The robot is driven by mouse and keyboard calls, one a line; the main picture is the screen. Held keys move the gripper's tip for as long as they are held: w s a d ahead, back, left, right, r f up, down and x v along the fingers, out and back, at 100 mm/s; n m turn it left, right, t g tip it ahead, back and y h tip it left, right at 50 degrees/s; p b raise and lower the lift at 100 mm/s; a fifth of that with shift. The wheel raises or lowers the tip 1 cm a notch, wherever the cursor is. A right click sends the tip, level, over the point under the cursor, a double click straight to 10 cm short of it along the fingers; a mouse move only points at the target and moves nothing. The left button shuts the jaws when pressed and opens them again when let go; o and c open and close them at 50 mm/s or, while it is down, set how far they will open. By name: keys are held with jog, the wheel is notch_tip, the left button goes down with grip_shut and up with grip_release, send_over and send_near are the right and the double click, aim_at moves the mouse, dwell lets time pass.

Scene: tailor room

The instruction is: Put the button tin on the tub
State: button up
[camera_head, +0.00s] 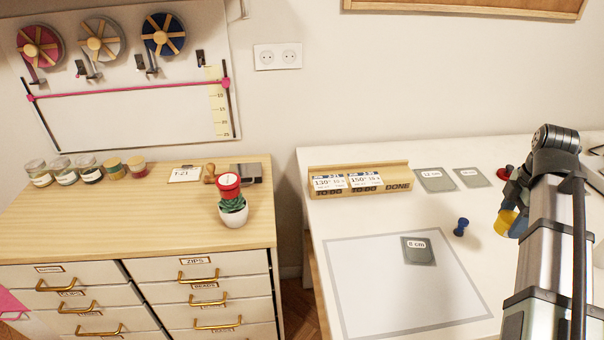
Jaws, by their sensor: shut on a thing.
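My arm reaches in from the right edge, and my gripper (514,204) is over the right part of the white table. It is shut on a small yellow and blue thing (505,223), held tilted; it may be the button tin, but the fingers partly hide it and I cannot read a label. A round red thing (503,172) shows just behind the gripper, partly hidden. I cannot tell for sure which thing is the task's tub.
Several small jars (63,171) stand at the cabinet's left. The white table (370,218) holds a wooden card rack (358,180), grey cards (434,180), a blue pin (461,227) and a grey-bordered mat (380,290). A gap separates cabinet and table.

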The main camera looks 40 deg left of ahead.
jog(key=s+a+n, duration=0.3)
jog(key=s+a, duration=0.1)
jog(key=a, duration=1.1)
notch_tip(320, 180, up, 13)
jog(key=n, duration=1.3)
send_over(228, 179)
jog(key=shift+f, duration=4.7)
jog(key=shift+f, duration=0.1)
jog(key=o, duration=1.1)
